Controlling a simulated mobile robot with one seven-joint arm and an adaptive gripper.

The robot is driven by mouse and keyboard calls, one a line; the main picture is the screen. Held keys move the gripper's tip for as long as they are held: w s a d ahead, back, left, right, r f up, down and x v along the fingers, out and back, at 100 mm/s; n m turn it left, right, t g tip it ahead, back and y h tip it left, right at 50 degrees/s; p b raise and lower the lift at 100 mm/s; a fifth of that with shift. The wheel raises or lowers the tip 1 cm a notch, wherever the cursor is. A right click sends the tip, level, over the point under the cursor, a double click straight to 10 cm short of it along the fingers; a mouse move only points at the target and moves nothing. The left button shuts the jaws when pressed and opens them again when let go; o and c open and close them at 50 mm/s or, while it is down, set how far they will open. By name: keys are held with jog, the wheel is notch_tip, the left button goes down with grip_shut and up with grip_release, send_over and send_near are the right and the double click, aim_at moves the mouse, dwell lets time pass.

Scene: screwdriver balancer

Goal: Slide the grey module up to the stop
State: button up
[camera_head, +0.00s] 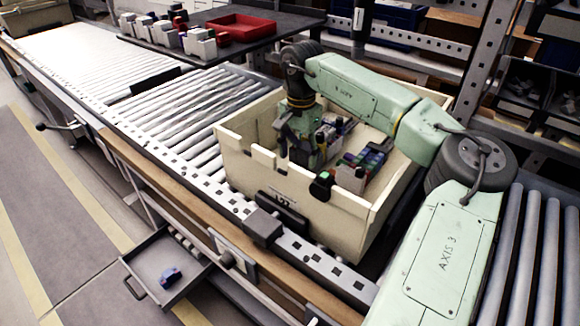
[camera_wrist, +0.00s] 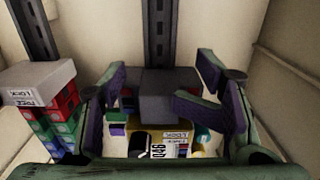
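In the wrist view a grey module (camera_wrist: 168,95) sits at the lower end of a dark slotted rail (camera_wrist: 160,35) on the crate wall. My gripper (camera_wrist: 160,92) is around it with purple-padded fingers on both sides. A gap shows between the left finger and the module. A right finger overlaps the module's right edge, and I cannot tell whether it touches. In the head view my gripper (camera_head: 302,150) reaches down into the cream crate (camera_head: 250,168). Which block there is this module is unclear. I cannot make out the stop.
A second grey block (camera_wrist: 40,82) tops a stack of red, green and blue pieces at the left, below another rail (camera_wrist: 33,25). Crate walls enclose my gripper. The crate stands on a roller conveyor (camera_head: 180,115). A red tray (camera_head: 240,27) lies on a dark shelf behind.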

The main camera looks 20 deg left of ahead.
jog(key=shift+r, duration=0.1)
jog(key=shift+r+p, duration=0.8)
jog(key=shift+r, duration=0.1)
notch_tip(320, 180, up, 12)
jog(key=p, duration=0.3)
jog(key=shift+s+a+p, duration=0.15)
jog(key=shift+s+p, duration=0.2)
jog(key=shift+p, duration=0.05)
